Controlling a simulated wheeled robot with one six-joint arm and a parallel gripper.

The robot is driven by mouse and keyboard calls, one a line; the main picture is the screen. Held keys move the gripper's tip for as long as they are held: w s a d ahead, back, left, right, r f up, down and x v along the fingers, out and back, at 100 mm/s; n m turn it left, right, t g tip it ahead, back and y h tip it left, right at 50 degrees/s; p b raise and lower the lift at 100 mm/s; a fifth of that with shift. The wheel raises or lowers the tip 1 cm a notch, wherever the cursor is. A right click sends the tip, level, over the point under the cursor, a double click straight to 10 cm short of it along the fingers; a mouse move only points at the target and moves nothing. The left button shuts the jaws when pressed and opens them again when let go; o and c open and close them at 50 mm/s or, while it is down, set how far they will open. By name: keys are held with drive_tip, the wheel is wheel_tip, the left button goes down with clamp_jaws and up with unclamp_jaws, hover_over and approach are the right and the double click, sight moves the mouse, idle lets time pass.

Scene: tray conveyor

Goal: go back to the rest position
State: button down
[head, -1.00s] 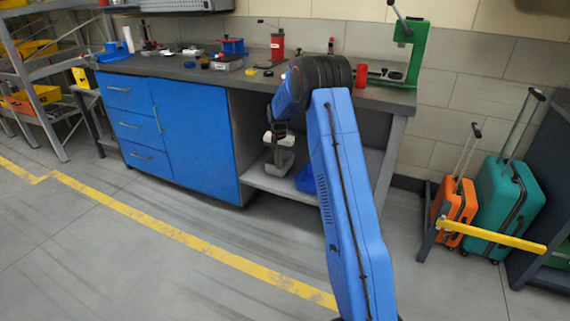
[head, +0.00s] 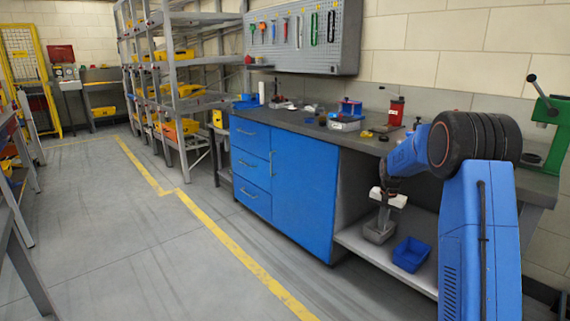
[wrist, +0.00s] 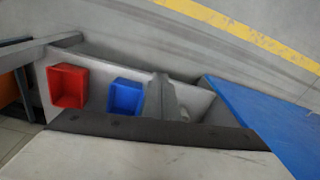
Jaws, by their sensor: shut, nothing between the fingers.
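My gripper (head: 383,216) hangs fingers-down at the end of my bent blue arm, in front of the open bay of the workbench. Its fingers are shut and I see nothing held. In the head view they overlap a grey bin (head: 380,235) on the bench's lower shelf; whether they touch it I cannot tell. A blue bin (head: 411,255) stands to the right on that shelf. In the wrist view I see the blue bin (wrist: 125,97) and a red bin (wrist: 68,86) beside it.
The workbench (head: 305,190) has blue drawers and a door, with tools and small items on top. A green press (head: 553,115) stands at its right end. Shelving (head: 170,95) with yellow bins is further back. The floor left of the bench is clear, with a yellow line.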

drive_tip(key=s+a+r+n+t, duration=0.15)
drive_tip(key=s+a+r, duration=0.35)
drive_tip(key=s+r, duration=0.55)
drive_tip(key=s+a+r+n+t, duration=0.1)
drive_tip(key=s+a+r+n, duration=0.45)
drive_tip(key=s, duration=0.85)
drive_tip(key=s+a, duration=0.2)
drive_tip(key=s, duration=1.2)
drive_tip(key=s+a+n+t, duration=0.1)
drive_tip(key=s+a, duration=0.1)
drive_tip(key=s, duration=1.2)
drive_tip(key=shift+f, duration=0.35)
drive_tip(key=shift+s+t, duration=0.1)
drive_tip(key=shift+t, duration=0.15)
